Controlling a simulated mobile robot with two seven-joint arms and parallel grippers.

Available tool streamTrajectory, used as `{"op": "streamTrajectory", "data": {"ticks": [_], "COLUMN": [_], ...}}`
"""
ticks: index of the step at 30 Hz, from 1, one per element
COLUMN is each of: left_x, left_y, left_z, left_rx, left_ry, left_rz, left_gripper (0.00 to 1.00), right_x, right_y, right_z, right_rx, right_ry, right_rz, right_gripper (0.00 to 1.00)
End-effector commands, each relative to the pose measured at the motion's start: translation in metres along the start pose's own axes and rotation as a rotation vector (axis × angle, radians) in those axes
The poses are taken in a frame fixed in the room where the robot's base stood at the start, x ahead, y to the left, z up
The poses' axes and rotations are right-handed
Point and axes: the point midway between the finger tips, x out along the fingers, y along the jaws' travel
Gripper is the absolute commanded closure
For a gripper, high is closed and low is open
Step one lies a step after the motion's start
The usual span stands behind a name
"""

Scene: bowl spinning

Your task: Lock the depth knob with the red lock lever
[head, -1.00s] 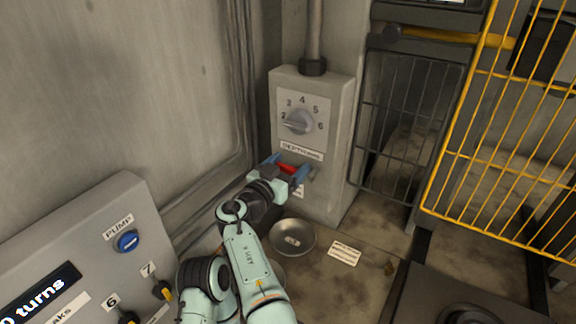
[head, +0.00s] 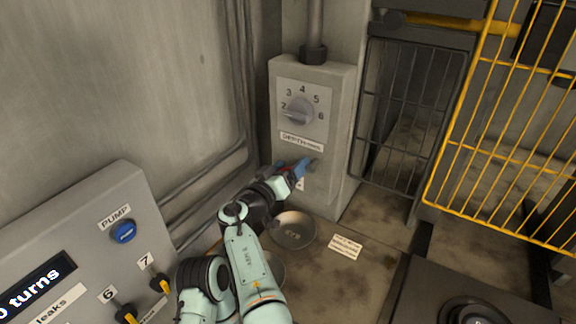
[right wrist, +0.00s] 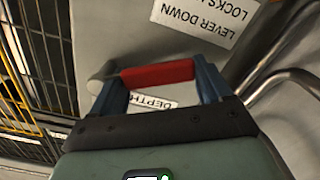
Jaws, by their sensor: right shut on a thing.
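The grey depth knob (head: 299,112) sits on a numbered dial on the grey post box, its pointer end toward the left near 2. My right gripper (head: 296,172) is at the front of the box, below the knob and its label. In the right wrist view the red lock lever (right wrist: 157,74) lies between the two blue fingers of my right gripper (right wrist: 158,86), which is shut on it. A pale round end (right wrist: 100,80) shows at the lever's left. My left gripper is not in view.
A label reading "LEVER DOWN LOCKS" (right wrist: 205,22) is beside the lever. A shallow metal bowl (head: 292,230) sits below my right arm. A control panel (head: 110,190) with a blue pump button stands at left. Yellow mesh (head: 500,150) and a dark grille (head: 412,110) bound the right.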

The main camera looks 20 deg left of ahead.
Motion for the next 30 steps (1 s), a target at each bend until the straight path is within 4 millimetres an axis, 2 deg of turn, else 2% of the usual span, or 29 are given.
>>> {"op": "streamTrajectory", "data": {"ticks": [13, 30], "left_x": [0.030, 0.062], "left_y": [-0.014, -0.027], "left_z": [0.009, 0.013], "left_rx": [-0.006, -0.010], "left_ry": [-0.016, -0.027], "left_rz": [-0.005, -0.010], "left_gripper": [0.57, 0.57], "right_x": [-0.001, 0.000], "right_y": [0.001, 0.016], "right_z": [0.027, 0.052], "right_rx": [-0.424, -0.912], "right_ry": [0.003, 0.003], "right_rz": [0.001, 0.003], "right_gripper": [0.77, 0.77]}}
